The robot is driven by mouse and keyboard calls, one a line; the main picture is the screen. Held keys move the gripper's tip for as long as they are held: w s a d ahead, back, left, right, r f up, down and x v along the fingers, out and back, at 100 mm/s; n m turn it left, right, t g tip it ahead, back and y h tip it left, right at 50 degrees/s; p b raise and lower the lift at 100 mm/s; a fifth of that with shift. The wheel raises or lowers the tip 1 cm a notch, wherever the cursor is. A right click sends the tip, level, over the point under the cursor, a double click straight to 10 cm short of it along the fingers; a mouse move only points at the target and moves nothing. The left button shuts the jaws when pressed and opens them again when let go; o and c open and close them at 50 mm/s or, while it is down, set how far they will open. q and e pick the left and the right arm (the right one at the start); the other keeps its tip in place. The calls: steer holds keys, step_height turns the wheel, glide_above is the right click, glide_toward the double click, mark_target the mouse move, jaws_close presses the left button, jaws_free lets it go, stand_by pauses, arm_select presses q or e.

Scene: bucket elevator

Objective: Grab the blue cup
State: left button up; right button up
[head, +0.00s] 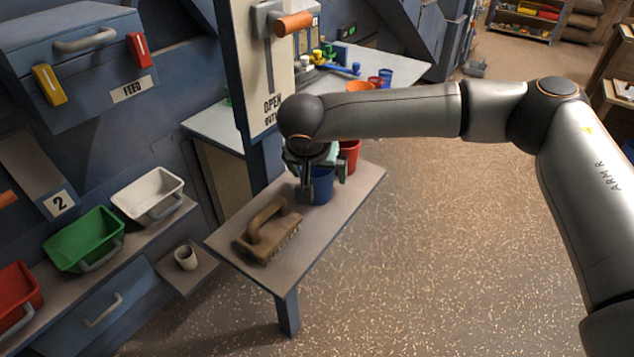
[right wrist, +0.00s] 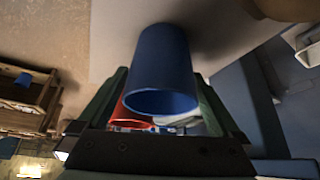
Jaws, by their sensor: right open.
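The blue cup (head: 321,188) stands on a small side table (head: 325,230), partly hidden under my right gripper (head: 323,177). In the right wrist view the blue cup (right wrist: 163,65) lies between the two green fingers of my right gripper (right wrist: 160,92), which are apart on either side of it. I cannot tell whether either finger touches the cup. My left gripper is not in view.
A red cup (head: 350,155) stands just behind the blue cup; it also shows in the right wrist view (right wrist: 130,112). A brown brush (head: 268,232) lies at the table's near end. A post (head: 240,60) rises beside the table. Floor on the right is clear.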

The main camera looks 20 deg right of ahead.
steer(key=c, duration=1.1)
steer(key=shift+c, duration=0.4)
steer(key=shift+r, duration=0.1)
